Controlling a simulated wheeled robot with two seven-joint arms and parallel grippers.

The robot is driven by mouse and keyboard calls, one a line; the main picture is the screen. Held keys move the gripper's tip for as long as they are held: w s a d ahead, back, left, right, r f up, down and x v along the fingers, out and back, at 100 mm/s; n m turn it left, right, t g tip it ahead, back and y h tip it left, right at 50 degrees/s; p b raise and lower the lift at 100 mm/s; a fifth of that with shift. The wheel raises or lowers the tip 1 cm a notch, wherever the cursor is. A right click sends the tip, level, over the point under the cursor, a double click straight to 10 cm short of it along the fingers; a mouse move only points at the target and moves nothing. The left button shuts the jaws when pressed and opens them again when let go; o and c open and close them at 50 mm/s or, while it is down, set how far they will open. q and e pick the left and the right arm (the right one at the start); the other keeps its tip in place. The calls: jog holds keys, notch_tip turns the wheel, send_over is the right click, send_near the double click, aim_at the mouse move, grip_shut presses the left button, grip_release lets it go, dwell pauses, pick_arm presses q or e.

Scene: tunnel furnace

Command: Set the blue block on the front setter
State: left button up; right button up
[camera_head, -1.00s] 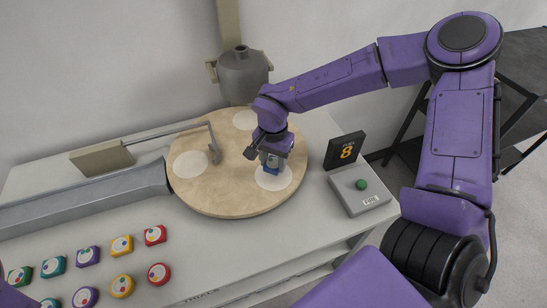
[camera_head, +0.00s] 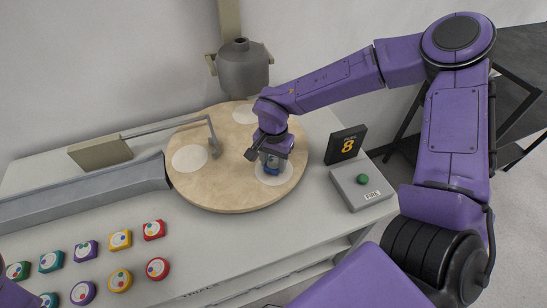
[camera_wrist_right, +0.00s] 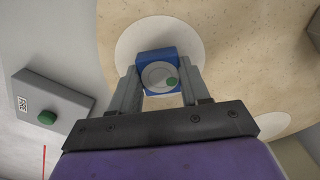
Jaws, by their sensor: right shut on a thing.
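The blue block (camera_head: 271,168) is between the fingers of my right gripper (camera_head: 268,157), over the front white disc (camera_head: 284,177) of the round tan board (camera_head: 215,197). In the right wrist view the blue block (camera_wrist_right: 156,56) shows a pale round face with a green dot. The right gripper (camera_wrist_right: 160,80) is shut on it, one finger on each side. The white disc (camera_wrist_right: 133,40) lies behind and around the block. I cannot tell whether the block touches the disc. My left gripper is not in view.
A grey vase (camera_head: 243,68) stands behind. Several coloured pieces (camera_head: 120,240) lie front left.

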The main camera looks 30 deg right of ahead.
jog(key=shift+f, duration=0.35)
jog(key=o, duration=1.2)
jog(key=shift+c, duration=0.2)
notch_tip(320, 180, up, 10)
jog(key=shift+r, duration=0.25)
